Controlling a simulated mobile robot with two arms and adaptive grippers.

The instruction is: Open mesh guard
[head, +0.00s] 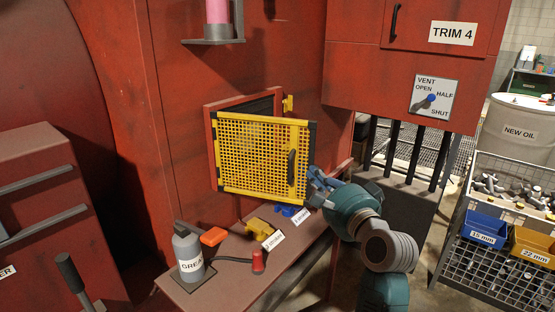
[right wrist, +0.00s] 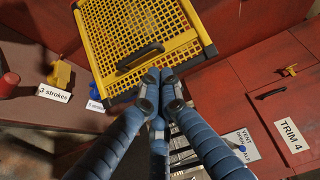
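The yellow mesh guard (head: 262,157) stands partly swung out from its red-framed opening (head: 212,150), its right edge away from the frame. Its dark handle (head: 291,168) is upright near that edge. The guard (right wrist: 145,28) and its handle (right wrist: 140,55) also show in the right wrist view. My right gripper (head: 316,180) is at the guard's lower right edge. In the right wrist view its blue fingers (right wrist: 160,76) come together at the tips, beside the guard's edge and apart from the handle. I cannot tell whether they touch the guard. My left gripper is not in view.
A bench (head: 215,285) below the guard carries a grease bottle (head: 188,252), a red knob (head: 258,261) and a yellow block (head: 262,231). A yellow latch piece (head: 288,104) sits at the frame's top right. The TRIM 4 cabinet (head: 350,85) juts out at right.

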